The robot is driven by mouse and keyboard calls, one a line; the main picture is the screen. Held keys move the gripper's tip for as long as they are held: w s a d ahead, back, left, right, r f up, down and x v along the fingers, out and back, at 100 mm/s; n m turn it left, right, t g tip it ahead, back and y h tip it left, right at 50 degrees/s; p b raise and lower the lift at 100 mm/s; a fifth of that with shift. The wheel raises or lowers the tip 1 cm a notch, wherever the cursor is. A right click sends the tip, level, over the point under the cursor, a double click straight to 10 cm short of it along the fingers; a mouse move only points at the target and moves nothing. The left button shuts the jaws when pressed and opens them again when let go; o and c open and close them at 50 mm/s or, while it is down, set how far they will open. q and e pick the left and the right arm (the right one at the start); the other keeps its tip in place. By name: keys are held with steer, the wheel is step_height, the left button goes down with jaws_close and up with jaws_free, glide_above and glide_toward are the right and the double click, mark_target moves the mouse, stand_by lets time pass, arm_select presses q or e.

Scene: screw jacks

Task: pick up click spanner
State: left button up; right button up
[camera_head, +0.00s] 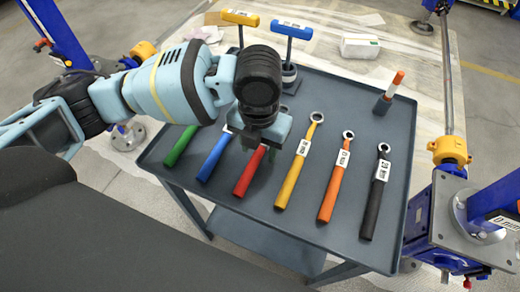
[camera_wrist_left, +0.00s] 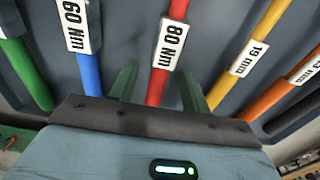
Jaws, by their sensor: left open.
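Several long-handled tools lie in a row on the grey tray table (camera_head: 345,95). The red spanner (camera_head: 249,172) is labelled 80 Nm in the left wrist view (camera_wrist_left: 168,45). My left gripper (camera_head: 265,138) is above it and hides its upper part in the head view. In the left wrist view, the gripper's two green fingers (camera_wrist_left: 156,88) are open, one on each side of the red handle. I cannot tell how far above the tray they are. The blue spanner (camera_head: 214,157), labelled 60 Nm, and the green spanner (camera_head: 181,145) lie to its left.
Yellow (camera_head: 293,180), orange (camera_head: 332,195) and black (camera_head: 374,205) ring spanners lie to the right. Yellow-topped (camera_head: 240,19) and blue-topped (camera_head: 291,29) T-handled tools stand at the back. An orange-and-white stick (camera_head: 396,83) stands at the back right. A blue jack (camera_head: 440,225) stands beside the table.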

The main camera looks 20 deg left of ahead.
arm_select(q)
jaws_close()
steer(key=shift+r, duration=0.15)
